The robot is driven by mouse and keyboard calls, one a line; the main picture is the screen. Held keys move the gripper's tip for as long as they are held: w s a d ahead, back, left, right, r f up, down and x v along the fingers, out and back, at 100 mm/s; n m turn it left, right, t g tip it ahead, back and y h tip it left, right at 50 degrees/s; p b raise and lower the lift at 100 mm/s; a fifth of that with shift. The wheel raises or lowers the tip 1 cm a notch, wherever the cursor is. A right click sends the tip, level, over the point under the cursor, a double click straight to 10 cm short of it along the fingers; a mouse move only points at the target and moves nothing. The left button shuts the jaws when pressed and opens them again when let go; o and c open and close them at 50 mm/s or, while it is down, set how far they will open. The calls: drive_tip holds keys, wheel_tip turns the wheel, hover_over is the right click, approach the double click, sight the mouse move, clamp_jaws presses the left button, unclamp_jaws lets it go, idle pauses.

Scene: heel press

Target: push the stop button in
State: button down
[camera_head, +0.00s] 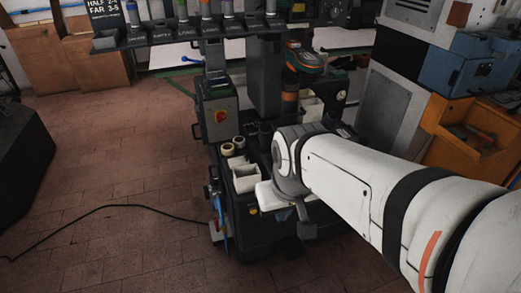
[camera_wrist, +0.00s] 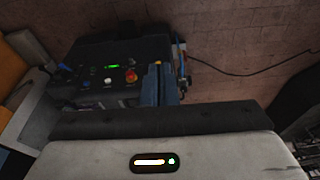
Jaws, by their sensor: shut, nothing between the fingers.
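The stop button (camera_wrist: 131,76) is a red knob with yellow around it, on a dark control panel (camera_wrist: 95,88) in the wrist view. My gripper (camera_wrist: 159,66) shows there as blue-grey fingers, shut and empty, just right of the button in the picture. A gap shows between the fingers and the button; their depth apart is hard to tell. In the head view my gripper (camera_head: 304,228) points down below my wrist, at the front of the dark machine (camera_head: 265,235). I cannot make out the stop button in that view.
A grey box with a red and yellow switch (camera_head: 220,116) stands on the machine. A white bin (camera_head: 245,178) and rolls of tape (camera_head: 228,149) lie near my wrist. A black cable (camera_head: 110,207) crosses the brick floor, which is open at left.

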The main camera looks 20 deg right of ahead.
drive_tip(key=shift+w, duration=0.1)
drive_tip(key=w+d+f+m+t+h+b, duration=0.1)
drive_tip(key=w+d+f+m+t+b, duration=0.1)
drive_tip(key=w+d+f+b, duration=0.4)
drive_tip(key=w+d+f+m+t+b, duration=0.2)
drive_tip(key=w+f+m+b, duration=0.1)
drive_tip(key=w+f, duration=0.6)
drive_tip(key=w+d+f+m+t+h+b, duration=0.1)
drive_tip(key=w+d+f+m+t+b, duration=0.1)
drive_tip(key=w+d+f+b, duration=0.45)
drive_tip(key=d+f+m+t+y+b, duration=0.3)
drive_tip(key=f+m+t+b, duration=0.6)
drive_tip(key=f, duration=1.4)
drive_tip(key=shift+d+f+m, duration=0.2)
drive_tip(key=shift+d+m, duration=0.45)
drive_tip(key=shift+m, duration=0.05)
drive_tip(key=shift+s, duration=0.1)
drive_tip(key=w+b, duration=0.2)
drive_tip(key=w, duration=1.2)
drive_tip(key=shift+a, duration=0.3)
